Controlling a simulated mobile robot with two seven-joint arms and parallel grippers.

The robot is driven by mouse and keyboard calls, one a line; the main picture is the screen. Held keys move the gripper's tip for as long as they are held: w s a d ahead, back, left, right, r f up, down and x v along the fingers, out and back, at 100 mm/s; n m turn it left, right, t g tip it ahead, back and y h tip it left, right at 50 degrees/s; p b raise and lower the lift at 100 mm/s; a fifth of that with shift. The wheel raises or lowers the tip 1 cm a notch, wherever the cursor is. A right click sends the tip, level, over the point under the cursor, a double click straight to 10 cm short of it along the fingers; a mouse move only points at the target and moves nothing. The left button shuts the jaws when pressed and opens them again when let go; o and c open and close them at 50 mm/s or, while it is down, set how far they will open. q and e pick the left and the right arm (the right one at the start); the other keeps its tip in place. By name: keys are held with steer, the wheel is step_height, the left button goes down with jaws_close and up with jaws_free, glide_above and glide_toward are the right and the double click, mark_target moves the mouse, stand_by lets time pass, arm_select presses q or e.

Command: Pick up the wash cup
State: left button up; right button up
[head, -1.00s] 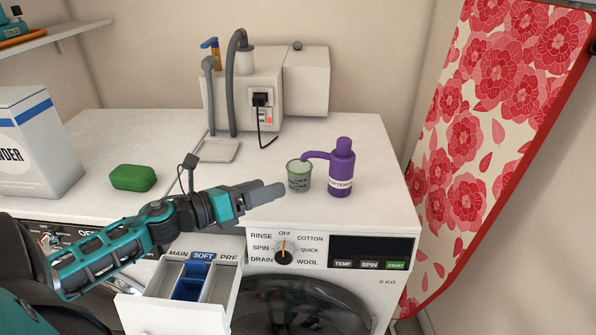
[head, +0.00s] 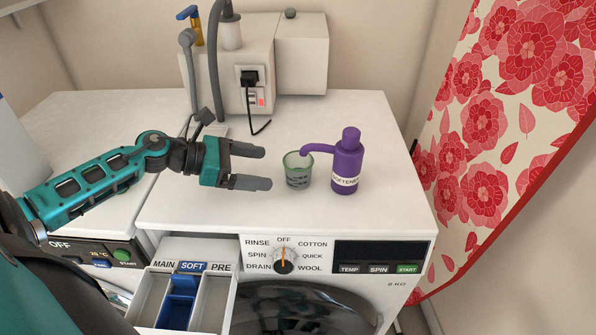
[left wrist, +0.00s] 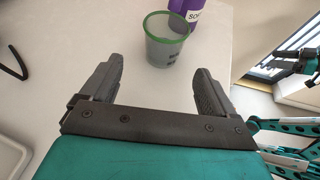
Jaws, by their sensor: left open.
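The wash cup (head: 297,170) is a small clear cup with a green rim and dark markings. It stands upright on the white washing machine top, under the spout of the purple softener bottle (head: 346,162). My left gripper (head: 268,168) is open and empty, just left of the cup, its fingers pointing at it. In the left wrist view the cup (left wrist: 166,40) stands beyond the fingertips, roughly between their lines, and the fingers of the gripper (left wrist: 158,75) are apart. The right gripper is not seen in the head view.
The open detergent drawer (head: 205,303) juts out at the front below my left arm. A wall unit with hoses and a plug (head: 249,75) stands at the back. The ironing board (head: 500,130) with a red flower cover is at the right. The machine top in front of the cup is clear.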

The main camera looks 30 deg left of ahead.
mark_target(291, 171)
arm_select(q)
steer(key=x, duration=0.3)
steer(key=shift+w+d, duration=0.2)
steer(key=shift+w, duration=0.05)
steer(key=x, duration=0.4)
steer(key=shift+d+r+p, duration=0.15)
steer(key=shift+d+p, duration=0.1)
steer(key=shift+p, duration=0.1)
steer(key=shift+w+d+f, duration=0.3)
steer(key=shift+w+d, duration=0.1)
steer(key=c, duration=1.1)
steer(key=shift+o, duration=0.2)
steer(key=shift+r, duration=0.2)
